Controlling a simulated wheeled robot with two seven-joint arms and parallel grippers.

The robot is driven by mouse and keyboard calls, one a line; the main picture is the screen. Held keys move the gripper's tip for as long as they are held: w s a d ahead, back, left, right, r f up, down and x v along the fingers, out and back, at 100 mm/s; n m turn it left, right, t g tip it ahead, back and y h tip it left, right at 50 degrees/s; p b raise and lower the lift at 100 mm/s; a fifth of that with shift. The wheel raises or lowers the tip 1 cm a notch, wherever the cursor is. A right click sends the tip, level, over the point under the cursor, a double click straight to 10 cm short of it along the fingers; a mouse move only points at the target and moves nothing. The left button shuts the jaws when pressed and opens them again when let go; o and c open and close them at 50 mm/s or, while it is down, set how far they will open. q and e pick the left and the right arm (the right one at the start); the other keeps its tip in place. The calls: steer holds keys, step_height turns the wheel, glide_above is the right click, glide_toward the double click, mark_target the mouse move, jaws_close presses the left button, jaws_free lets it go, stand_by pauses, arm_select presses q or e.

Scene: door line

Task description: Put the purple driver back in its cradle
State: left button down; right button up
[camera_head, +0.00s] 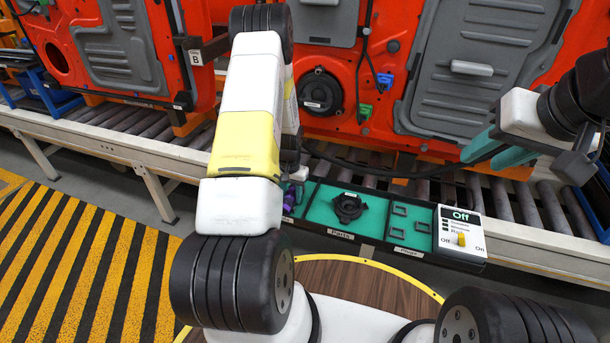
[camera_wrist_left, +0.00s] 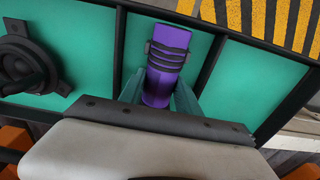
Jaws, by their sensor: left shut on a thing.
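The purple driver (camera_wrist_left: 159,88) is in the left wrist view, with dark bands around its upper part. My left gripper (camera_wrist_left: 160,98) is shut on it, one teal finger on each side. The driver is over or in a green tray compartment; I cannot tell whether it touches the floor. In the head view a bit of the purple driver (camera_head: 289,198) shows beside my left arm, which hides most of that gripper. The cradle cannot be made out clearly. My right gripper (camera_head: 488,150) is at the right, its teal fingers apart and empty, away from the driver.
The green parts tray (camera_head: 325,218) has dark dividers and holds a black round part (camera_head: 348,206) and square frames. A switch box (camera_head: 460,236) reading Off stands at its right end. Behind are a roller conveyor (camera_head: 500,205) and red door panels (camera_head: 340,60).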

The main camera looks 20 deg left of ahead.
arm_select(q)
steer(key=c, duration=0.8)
jaws_free()
steer(key=shift+s+a+f, duration=0.1)
steer(key=shift+f, duration=0.05)
steer(key=shift+o, duration=0.2)
steer(key=r, duration=0.8)
steer(key=shift+s+d+r, duration=0.1)
steer(key=shift+d+r, duration=0.1)
steer(key=shift+r, duration=0.05)
steer(key=s+d+r+t+h, duration=0.1)
steer(key=s+d+r+t, duration=0.2)
steer(key=r, duration=1)
steer(key=s+d+r, duration=0.4)
steer(key=r, duration=0.8)
steer(key=s+d+r+t, duration=0.1)
steer(key=s+d+r, duration=0.2)
steer(key=s+r, duration=0.2)
steer(key=s+d+r+t+h, duration=0.1)
steer(key=s+d+r, duration=0.2)
steer(key=s, duration=0.9)
step_height(320, 180, up, 3)
steer(key=shift+s+r+t, duration=0.1)
steer(key=shift+s+t, duration=0.2)
